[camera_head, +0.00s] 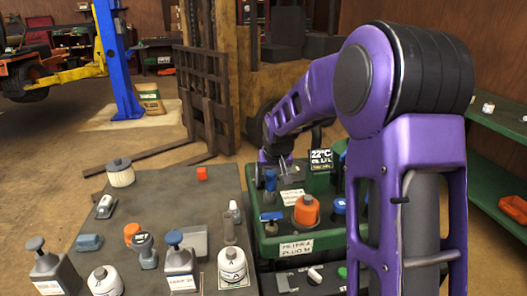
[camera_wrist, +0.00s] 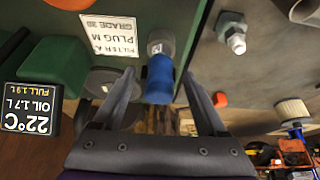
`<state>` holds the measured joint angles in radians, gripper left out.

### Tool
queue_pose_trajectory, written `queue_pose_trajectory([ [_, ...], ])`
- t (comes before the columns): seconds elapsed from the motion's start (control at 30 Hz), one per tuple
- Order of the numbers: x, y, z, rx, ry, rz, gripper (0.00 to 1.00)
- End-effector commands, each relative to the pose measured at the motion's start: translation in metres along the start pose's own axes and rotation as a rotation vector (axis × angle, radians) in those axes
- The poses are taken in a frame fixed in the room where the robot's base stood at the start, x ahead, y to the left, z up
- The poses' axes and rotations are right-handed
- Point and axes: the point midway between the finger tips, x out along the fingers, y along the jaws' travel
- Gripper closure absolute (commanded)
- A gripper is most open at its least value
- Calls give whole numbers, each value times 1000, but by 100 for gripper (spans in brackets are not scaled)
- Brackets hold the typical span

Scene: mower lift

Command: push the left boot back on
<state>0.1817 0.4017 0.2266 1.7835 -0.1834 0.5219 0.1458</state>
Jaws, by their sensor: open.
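A blue boot-like cylinder (camera_wrist: 160,80) with a grey round end stands between the two fingers of my gripper (camera_wrist: 160,88) in the wrist view. The fingers are spread, with a visible gap on each side of it. In the head view my gripper (camera_head: 276,176) is low at the rear left of the green mower housing (camera_head: 287,240). Another blue part (camera_head: 340,206) is farther right on the housing.
An orange cap (camera_head: 306,210) and a blue-topped part (camera_head: 271,217) stand on the housing near my gripper. A black display (camera_head: 320,160) reads 22°C. The grey bench (camera_head: 130,222) at left holds several bottles, cans and a pale filter (camera_head: 120,172).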

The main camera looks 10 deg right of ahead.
Motion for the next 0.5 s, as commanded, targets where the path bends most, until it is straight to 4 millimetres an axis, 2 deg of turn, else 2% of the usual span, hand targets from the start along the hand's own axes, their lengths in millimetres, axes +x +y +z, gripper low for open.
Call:
queue_pose_trajectory([
  [0.5,-48,0,-24,0,2,0,25],
])
